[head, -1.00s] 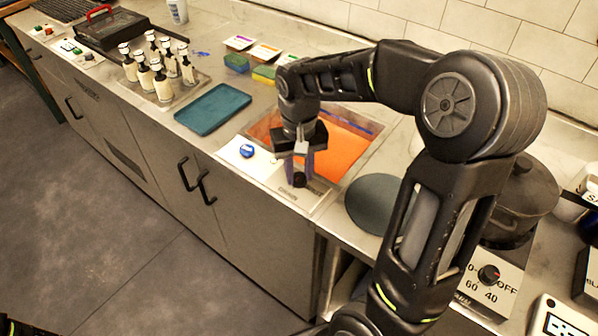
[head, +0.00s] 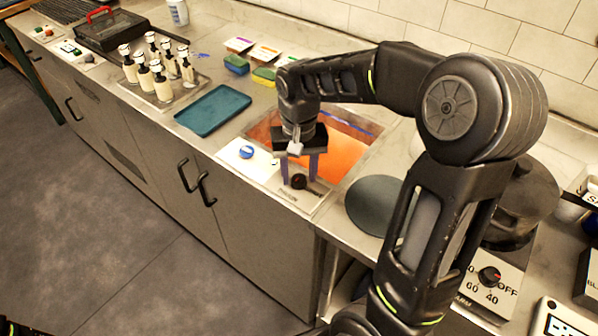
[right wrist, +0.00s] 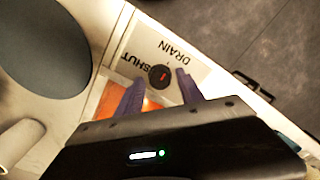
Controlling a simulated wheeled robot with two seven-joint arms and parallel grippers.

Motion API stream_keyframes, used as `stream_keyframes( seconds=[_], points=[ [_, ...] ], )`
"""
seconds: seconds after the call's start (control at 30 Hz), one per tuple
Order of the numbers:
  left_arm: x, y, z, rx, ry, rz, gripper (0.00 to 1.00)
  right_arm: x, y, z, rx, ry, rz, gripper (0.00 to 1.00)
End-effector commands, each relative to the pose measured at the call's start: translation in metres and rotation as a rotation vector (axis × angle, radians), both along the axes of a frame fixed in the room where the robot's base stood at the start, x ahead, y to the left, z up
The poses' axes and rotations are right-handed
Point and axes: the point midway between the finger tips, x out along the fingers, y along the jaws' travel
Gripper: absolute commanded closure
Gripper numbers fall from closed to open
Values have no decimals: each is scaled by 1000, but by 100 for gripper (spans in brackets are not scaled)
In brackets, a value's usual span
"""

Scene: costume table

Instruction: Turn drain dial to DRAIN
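The drain dial (head: 299,181) is a small round black knob with a red mark, on a pale plate at the front edge of the sink. In the right wrist view the dial (right wrist: 160,77) sits between the printed words SHUT and DRAIN; which word its mark points to I cannot tell for sure. My right gripper (head: 299,171) points down over the dial, its two purple fingers apart. In the right wrist view the right gripper (right wrist: 159,80) has one fingertip on each side of the dial, with gaps visible. My left gripper is out of view.
Behind the plate is a sink (head: 357,120) with an orange inside. A teal tray (head: 213,109) and several pump bottles (head: 162,86) stand further left. A dark round disc (head: 375,205) lies to the right.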

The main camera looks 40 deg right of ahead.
Motion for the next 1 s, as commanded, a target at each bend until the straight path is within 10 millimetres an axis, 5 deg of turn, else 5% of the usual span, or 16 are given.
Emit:
stream_keyframes(
  seconds=[0.43, 0.8, 1.0],
  points=[
    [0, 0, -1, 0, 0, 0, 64, 0, 0, 7, 0, 0, 1, 50],
    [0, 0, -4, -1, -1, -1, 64, 1, 0, 63, 1, -3, 0, 50],
    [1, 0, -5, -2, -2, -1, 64, 0, 0, 77, 1, 2, 1, 50]
  ],
)
